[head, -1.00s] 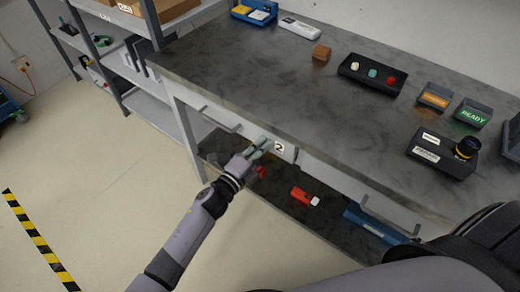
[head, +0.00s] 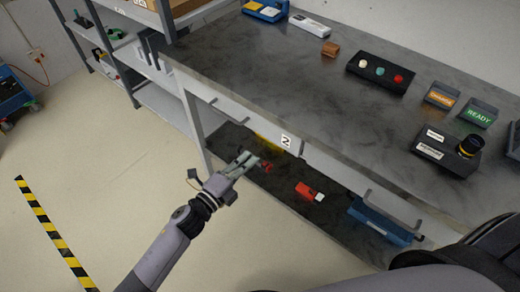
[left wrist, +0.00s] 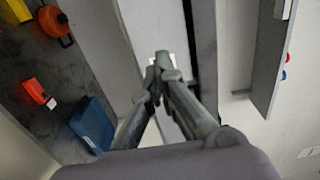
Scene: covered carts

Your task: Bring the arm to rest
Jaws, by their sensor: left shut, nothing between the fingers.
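My left gripper (head: 246,160) is in front of the workbench, below its top edge and near the drawer fronts. Its fingers are closed together and hold nothing. In the left wrist view the gripper (left wrist: 163,62) points at the pale bench front, its fingertips together. My left arm (head: 165,245) reaches in from the lower left. My right gripper shows in neither view.
The workbench (head: 300,85) carries a box with three buttons (head: 380,72) and other devices. On its lower shelf lie a red item (head: 310,192) and a blue box (head: 380,222). A grey shelf unit (head: 145,70) stands left. Floor at left is open.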

